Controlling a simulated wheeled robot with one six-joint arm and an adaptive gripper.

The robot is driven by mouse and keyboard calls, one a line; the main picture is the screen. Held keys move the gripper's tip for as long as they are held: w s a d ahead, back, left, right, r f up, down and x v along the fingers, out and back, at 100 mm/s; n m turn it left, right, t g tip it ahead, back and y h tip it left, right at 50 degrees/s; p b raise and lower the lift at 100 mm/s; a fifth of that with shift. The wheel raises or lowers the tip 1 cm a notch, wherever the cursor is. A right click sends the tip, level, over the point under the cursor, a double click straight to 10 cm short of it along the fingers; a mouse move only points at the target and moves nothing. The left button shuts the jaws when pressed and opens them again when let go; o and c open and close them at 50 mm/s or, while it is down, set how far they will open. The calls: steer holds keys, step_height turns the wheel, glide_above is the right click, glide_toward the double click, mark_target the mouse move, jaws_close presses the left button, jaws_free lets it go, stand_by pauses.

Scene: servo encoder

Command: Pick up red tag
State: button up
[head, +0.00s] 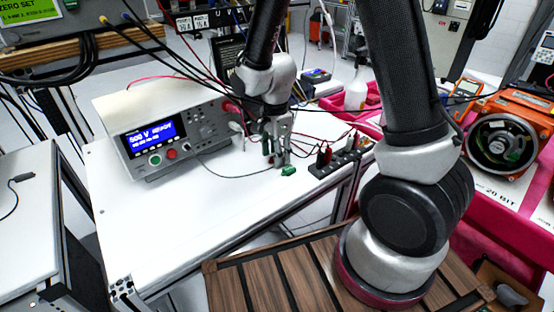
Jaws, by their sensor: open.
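My gripper (277,158) hangs over the white table (215,215) near its right side, pointing down. Its fingers are apart, and I see nothing held between them. A small dark red piece (324,156) stands on a black strip (336,163) just right of my gripper; I cannot tell for sure whether it is the red tag. A small green piece (289,171) lies on the table just below and right of the fingertips. My arm partly hides the area behind the gripper.
A grey bench instrument (170,135) with a blue display stands left of my gripper. Red and black cables run across the table behind it. A white bottle (357,88) and a pink-covered table with an orange-framed motor (503,140) are at right. The front of the white table is clear.

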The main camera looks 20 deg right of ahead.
steer(key=shift+f, duration=0.3)
steer(key=c, duration=0.8)
steer(key=shift+c, duration=0.2)
